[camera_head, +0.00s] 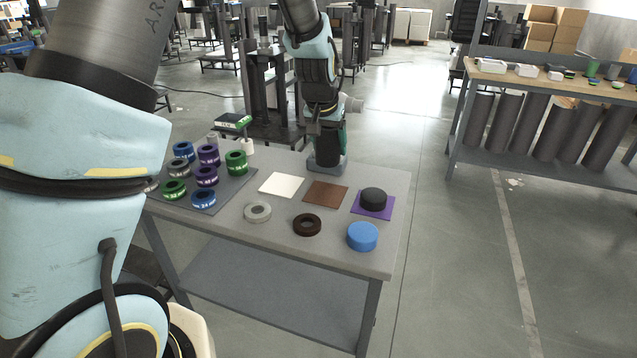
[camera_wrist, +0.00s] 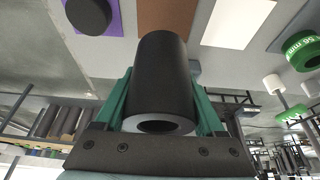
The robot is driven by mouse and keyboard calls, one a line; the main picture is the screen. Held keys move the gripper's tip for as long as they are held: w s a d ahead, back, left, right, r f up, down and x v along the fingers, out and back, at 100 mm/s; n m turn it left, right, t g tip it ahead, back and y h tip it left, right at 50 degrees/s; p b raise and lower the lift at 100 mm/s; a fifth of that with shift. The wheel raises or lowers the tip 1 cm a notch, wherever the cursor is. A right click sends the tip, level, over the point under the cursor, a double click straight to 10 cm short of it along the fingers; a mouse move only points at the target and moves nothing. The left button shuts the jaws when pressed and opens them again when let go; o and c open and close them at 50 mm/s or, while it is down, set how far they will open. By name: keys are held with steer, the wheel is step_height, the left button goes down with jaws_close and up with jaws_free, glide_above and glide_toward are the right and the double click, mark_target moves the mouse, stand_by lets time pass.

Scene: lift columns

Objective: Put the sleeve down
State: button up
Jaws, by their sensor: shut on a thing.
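The sleeve is a black hollow cylinder (camera_wrist: 160,75) held lengthwise between the teal fingers of my gripper (camera_wrist: 158,98) in the wrist view; its near end shows a round hole. In the head view the dark sleeve (camera_head: 322,152) is upright below my gripper (camera_head: 328,140), at the back edge of the grey table. Its lower end is at a blue-grey block (camera_head: 328,168). I cannot tell whether it rests on the block or is just above it.
The table (camera_head: 285,235) holds a white square (camera_head: 282,185), a brown square (camera_head: 325,194) and a purple square (camera_head: 372,212) with a black disc (camera_head: 373,198). A grey ring (camera_head: 257,212), dark ring (camera_head: 307,225) and blue cylinder (camera_head: 362,237) stand in front. Several coloured rolls stand on a dark mat (camera_head: 232,190) at left.

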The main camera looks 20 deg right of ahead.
mark_target(322, 151)
steer(key=f, duration=0.1)
steer(key=f+p, duration=0.1)
steer(key=f, duration=0.3)
steer(key=shift+w+f+p, duration=0.2)
steer(key=shift+w+p, duration=0.05)
steer(key=shift+p, duration=0.05)
steer(key=shift+f+p, duration=0.55)
steer(key=shift+f, duration=1.65)
steer(key=shift+f, duration=0.15)
steer(key=o, duration=1.5)
steer(key=b+v, duration=0.2)
steer(key=v, duration=1)
